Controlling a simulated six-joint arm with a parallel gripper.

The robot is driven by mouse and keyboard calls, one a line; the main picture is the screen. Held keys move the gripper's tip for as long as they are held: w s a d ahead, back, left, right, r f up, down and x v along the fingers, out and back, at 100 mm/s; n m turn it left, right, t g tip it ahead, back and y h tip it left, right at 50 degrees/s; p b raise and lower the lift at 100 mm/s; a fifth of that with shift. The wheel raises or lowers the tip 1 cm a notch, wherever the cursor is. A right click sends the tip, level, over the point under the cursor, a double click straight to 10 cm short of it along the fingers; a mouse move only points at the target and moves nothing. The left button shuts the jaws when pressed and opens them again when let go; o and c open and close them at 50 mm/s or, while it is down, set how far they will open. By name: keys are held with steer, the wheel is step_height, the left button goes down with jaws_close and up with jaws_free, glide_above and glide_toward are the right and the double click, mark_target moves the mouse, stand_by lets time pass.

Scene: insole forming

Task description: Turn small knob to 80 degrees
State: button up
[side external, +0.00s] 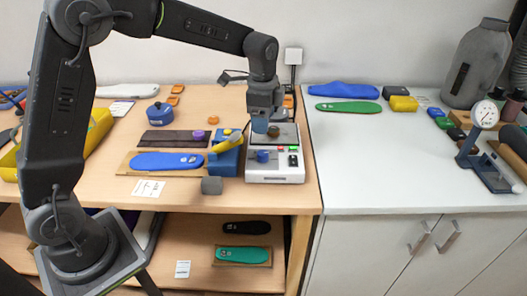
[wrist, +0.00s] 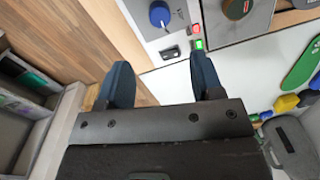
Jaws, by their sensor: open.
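The small blue knob (side external: 263,156) is on the front panel of the white machine (side external: 276,175). In the wrist view the blue knob (wrist: 159,13) shows at the top, with a pale pointer line beside it. My gripper (side external: 261,122) is above the machine, pointing down, apart from the knob. In the wrist view its dark blue fingers (wrist: 160,66) are spread with nothing between them, and the knob lies beyond their tips. The knob's exact angle is too small to read.
A red light (wrist: 196,28), a green light (wrist: 198,44) and a black switch (wrist: 170,53) are near the knob. A dark round piece (side external: 273,131) sits on the machine's plate.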

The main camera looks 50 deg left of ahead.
mark_target(264, 153)
steer(key=f, duration=1.1)
steer(key=shift+w+a+f, duration=0.1)
steer(key=shift+w+a, duration=0.05)
steer(key=shift+w, duration=0.05)
steer(key=c, duration=0.9)
